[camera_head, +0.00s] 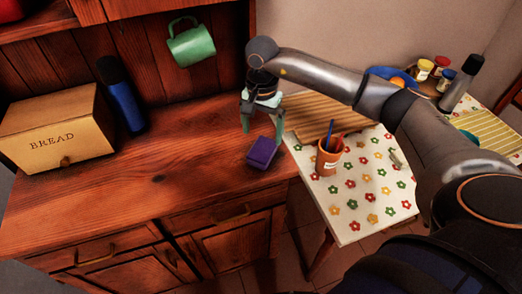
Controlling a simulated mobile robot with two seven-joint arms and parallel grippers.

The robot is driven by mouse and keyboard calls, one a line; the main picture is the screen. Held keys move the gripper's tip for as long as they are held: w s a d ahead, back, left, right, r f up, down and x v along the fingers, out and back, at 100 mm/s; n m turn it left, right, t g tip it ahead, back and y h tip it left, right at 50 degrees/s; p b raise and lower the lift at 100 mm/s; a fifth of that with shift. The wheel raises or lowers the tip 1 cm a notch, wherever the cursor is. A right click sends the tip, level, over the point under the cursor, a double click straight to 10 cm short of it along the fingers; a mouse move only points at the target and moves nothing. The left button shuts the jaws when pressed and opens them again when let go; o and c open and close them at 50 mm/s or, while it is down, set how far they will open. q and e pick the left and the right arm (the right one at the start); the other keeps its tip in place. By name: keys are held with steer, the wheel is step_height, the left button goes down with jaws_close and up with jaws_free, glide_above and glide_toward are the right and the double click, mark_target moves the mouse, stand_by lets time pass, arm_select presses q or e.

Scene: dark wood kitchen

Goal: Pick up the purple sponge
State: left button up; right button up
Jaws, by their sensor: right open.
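The purple sponge (261,153) lies on the wooden counter (170,185), near its right edge. My right gripper (262,128) is above and just behind it, pointing down. Its green fingers are apart, one at each side, with nothing between them that I can see. The sponge looks free of the fingers, though the exact height of the fingertips is hard to tell. My left gripper is not in view.
A bread box (55,130) and a dark blue bottle (121,95) stand at the counter's left. A green mug (191,45) hangs at the back. Right of the counter, a flowered table (360,205) holds an orange mug (328,158) with utensils. The counter's front is clear.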

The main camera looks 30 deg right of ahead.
mark_target(263, 149)
steer(key=shift+w+d+f+p, duration=0.1)
steer(key=shift+f+p, duration=0.2)
steer(key=shift+f, duration=1.3)
steer(key=shift+d+f+p, duration=0.1)
steer(key=shift+f+p, duration=0.2)
steer(key=shift+f, duration=1.3)
steer(key=shift+c, duration=0.2)
steer(key=c, duration=1.2)
